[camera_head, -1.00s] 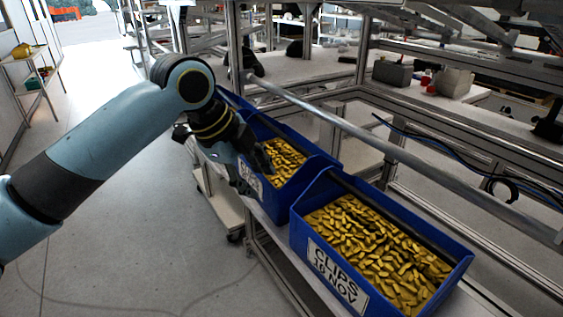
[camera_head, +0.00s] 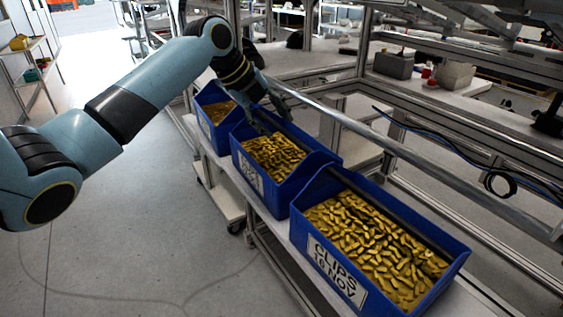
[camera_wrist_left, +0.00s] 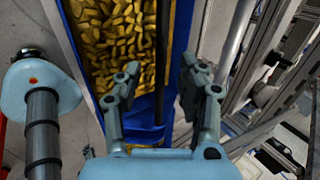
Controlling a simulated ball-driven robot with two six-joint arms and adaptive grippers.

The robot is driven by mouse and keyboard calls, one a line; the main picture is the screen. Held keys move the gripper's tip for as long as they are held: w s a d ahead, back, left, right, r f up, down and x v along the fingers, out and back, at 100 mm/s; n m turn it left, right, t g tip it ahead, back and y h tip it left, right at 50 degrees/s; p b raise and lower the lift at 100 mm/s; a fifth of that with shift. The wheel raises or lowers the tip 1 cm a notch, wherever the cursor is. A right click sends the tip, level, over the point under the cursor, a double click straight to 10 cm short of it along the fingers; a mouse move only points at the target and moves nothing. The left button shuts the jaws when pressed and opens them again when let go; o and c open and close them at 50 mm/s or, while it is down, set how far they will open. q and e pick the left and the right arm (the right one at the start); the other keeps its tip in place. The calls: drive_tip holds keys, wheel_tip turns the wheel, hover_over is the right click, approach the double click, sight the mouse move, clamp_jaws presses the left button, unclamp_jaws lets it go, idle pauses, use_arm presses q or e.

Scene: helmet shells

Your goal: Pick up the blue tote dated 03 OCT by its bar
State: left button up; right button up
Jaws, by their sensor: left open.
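Three blue totes of yellow clips stand in a row. The labels on the middle tote (camera_head: 281,197) and the far tote (camera_head: 214,141) are too small to read, so I cannot tell which is dated 03 OCT. My left gripper (camera_head: 275,108) is over the back end of the middle tote, partly hiding it. In the left wrist view, the gripper (camera_wrist_left: 166,85) is open and a dark bar (camera_wrist_left: 162,45) over the clips runs between its fingers in the picture; whether they straddle it is unclear. My right gripper is out of view.
The totes stand on a narrow shelf (camera_head: 283,250). A long metal rail (camera_head: 400,150) runs close along their right side. A blue cable (camera_head: 450,148) hangs to the right. The floor (camera_head: 150,240) left of the totes is clear.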

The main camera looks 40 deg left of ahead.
sight(280, 127)
use_arm(q)
drive_tip(key=p+x, duration=0.1)
drive_tip(key=x, duration=0.3)
clamp_jaws()
drive_tip(key=shift+w+r, duration=0.1)
idle(0.4)
